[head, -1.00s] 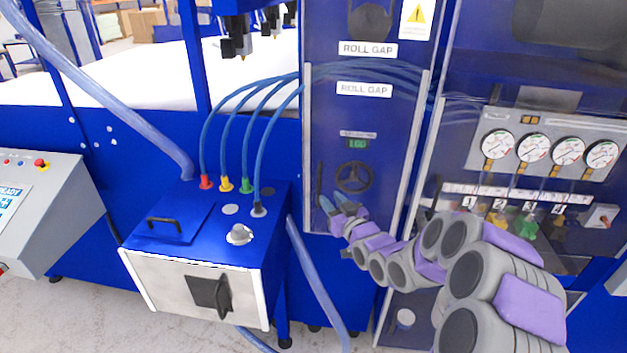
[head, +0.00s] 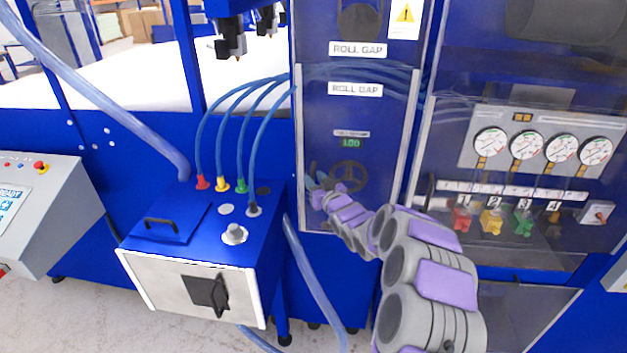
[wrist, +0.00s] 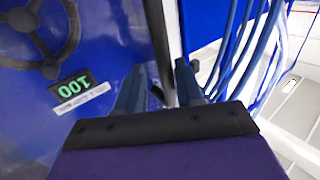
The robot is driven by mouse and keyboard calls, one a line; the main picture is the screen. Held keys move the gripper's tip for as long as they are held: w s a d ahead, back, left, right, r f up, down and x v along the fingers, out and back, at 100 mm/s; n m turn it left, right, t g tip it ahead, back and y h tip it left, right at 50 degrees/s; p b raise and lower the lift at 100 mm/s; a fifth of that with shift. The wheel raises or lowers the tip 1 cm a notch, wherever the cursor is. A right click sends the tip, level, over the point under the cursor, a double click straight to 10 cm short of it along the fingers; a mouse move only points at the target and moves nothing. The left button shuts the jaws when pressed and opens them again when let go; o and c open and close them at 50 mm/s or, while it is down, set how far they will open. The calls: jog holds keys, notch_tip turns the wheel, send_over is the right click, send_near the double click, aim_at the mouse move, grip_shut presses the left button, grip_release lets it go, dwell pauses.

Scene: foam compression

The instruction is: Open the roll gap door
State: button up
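The roll gap door (head: 385,125) is a clear panel with pale metal side edges under the "ROLL GAP" labels, and it looks closed. A dark handwheel (head: 348,175) and a green "100" display (head: 351,143) show through it. My gripper (head: 314,180) is at the door's left edge, low on the panel. In the wrist view my gripper (wrist: 158,85) has its two fingers apart, with the upright grey door edge (wrist: 158,40) running between them. Whether either finger touches it I cannot tell. The handwheel (wrist: 40,35) is at the upper left there.
A blue box (head: 185,225) with a steel front and blue hoses (head: 250,90) stands left of the door. A gauge panel with several dials (head: 527,145) and coloured valves is to the right. A grey control console (head: 35,200) is at far left.

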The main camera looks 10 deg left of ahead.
jog(key=shift+a, duration=0.7)
jog(key=shift+c, duration=1.9)
jog(key=shift+d, duration=0.25)
grip_shut()
